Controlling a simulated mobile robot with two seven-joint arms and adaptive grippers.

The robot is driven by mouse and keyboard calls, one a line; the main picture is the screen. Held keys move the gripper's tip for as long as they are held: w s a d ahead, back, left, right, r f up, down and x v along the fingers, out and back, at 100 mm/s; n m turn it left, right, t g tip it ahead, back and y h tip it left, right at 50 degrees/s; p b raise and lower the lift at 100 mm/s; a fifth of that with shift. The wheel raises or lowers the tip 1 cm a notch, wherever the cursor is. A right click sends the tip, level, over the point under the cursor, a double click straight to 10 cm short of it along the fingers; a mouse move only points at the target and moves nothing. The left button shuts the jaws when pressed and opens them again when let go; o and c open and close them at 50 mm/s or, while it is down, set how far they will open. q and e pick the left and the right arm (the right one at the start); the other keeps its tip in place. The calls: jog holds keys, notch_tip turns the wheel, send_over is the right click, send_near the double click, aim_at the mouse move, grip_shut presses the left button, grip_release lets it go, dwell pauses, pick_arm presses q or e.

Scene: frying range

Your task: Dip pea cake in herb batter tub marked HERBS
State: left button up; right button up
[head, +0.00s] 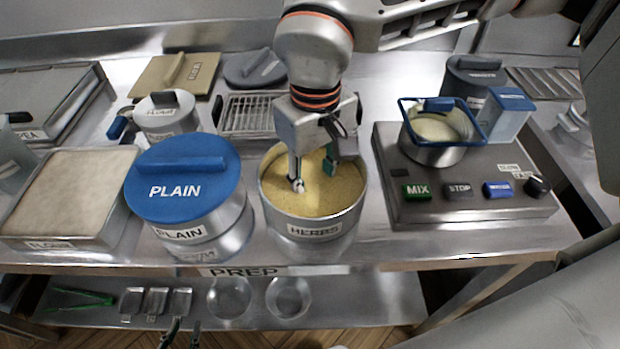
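The herb batter tub (313,229) is a round metal tub labelled HERBS, at the middle of the counter. It is uncovered and holds yellowish, speckled batter (345,193). Whether the fingertips touch the batter is hard to tell. No pea cake can be made out.
A tub with a blue PLAIN lid (184,178) stands close left. A flour tray (70,195) is farther left. A mixer base (460,180) with a metal bowl (436,150) stands right. Green tongs (82,298) and glass bowls (229,297) are on the lower shelf.

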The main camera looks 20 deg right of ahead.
jog(key=shift+a, duration=0.6)
jog(key=shift+d, duration=0.3)
pick_arm(q)
jog(key=shift+a+r, duration=0.1)
jog(key=shift+r, duration=0.2)
jog(key=shift+w+r, duration=0.15)
jog(key=shift+w, duration=0.25)
